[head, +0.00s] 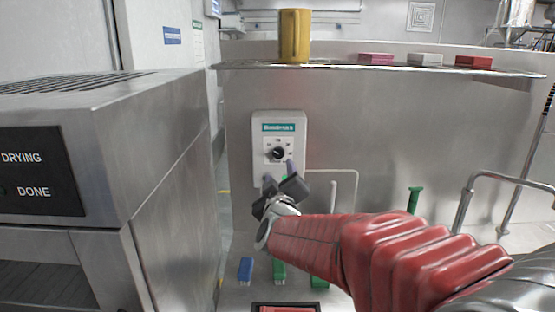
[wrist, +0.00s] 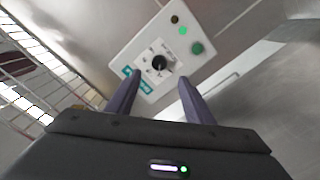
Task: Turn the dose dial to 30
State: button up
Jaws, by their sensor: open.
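The dose dial (head: 277,154) is a round black knob on a white control box (head: 298,128) with a teal label, fixed to the steel wall. The dial also shows in the wrist view (wrist: 159,64), with small markings around it. I cannot read its numbers or the exact setting of its pointer. My gripper (head: 279,175) is open and empty, just below the dial in the head view. In the wrist view my gripper (wrist: 159,79) has its two purple-grey fingers apart, pointing toward the box, with the dial between and beyond their tips. I see no contact.
A green button (wrist: 197,47) and a lit green lamp (wrist: 183,30) sit on the same box. A steel shelf (head: 340,67) above holds a yellow cup (head: 295,36) and several coloured blocks. A steel machine (head: 165,160) stands at the left. A bent rail (head: 466,195) is at the right.

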aim_at(279, 156)
jog(key=w, duration=1.1)
jog(key=shift+w, duration=0.15)
jog(key=shift+c, duration=0.6)
jog(key=c, duration=0.9)
jog(key=shift+a, duration=0.3)
jog(key=shift+d+f, duration=0.1)
jog(key=shift+d, duration=0.1)
